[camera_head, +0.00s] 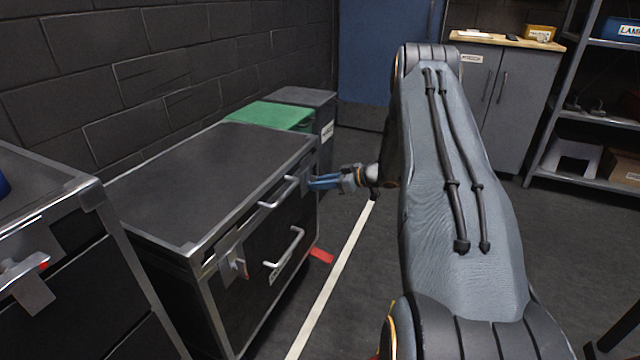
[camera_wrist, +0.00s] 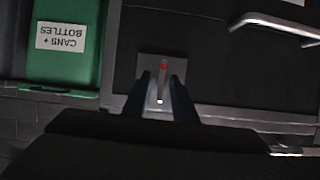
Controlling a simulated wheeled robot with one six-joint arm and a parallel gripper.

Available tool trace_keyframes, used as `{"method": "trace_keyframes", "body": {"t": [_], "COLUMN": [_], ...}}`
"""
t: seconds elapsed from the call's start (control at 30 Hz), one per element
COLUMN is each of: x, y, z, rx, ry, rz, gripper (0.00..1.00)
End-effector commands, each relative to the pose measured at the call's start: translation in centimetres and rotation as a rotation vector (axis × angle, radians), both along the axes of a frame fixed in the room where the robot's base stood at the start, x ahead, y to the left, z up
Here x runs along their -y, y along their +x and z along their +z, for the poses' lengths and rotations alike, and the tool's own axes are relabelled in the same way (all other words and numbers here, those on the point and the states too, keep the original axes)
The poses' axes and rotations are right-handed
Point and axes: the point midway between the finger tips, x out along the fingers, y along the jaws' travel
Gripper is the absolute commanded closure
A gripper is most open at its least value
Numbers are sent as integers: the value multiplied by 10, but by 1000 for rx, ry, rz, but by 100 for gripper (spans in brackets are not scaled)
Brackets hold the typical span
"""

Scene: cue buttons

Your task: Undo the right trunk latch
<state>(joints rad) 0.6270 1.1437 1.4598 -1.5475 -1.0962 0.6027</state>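The black trunk (camera_head: 190,190) with silver edges stands in the middle left of the head view. Its left latch (camera_head: 235,265) is on the near end of its front face. My gripper (camera_head: 322,182), with blue fingers, is at the far end of that face, by the right latch, which it partly hides there. In the wrist view the right latch (camera_wrist: 161,84) is a small pale lever with a red mark on a grey plate. My gripper (camera_wrist: 163,92) is open, one finger on each side of the lever. I cannot tell whether the fingers touch it.
Two silver handles, an upper (camera_head: 279,193) and a lower one (camera_head: 285,250), stick out of the trunk's front. A green-lidded bin (camera_head: 270,115) stands beyond it. Another metal-edged case (camera_head: 40,210) is at the near left. The floor right of the trunk has a white line (camera_head: 335,275).

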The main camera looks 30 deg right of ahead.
Motion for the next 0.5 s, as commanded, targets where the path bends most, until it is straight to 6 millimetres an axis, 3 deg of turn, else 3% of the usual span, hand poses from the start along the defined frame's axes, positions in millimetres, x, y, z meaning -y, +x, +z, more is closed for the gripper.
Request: {"method": "trace_keyframes", "body": {"t": [0.17,0.5], "x": [6,37], "y": [-7,-44], "z": [4,24], "rx": [0,0], "ry": [0,-1], "rz": [-1,-2], "gripper": [75,75]}}
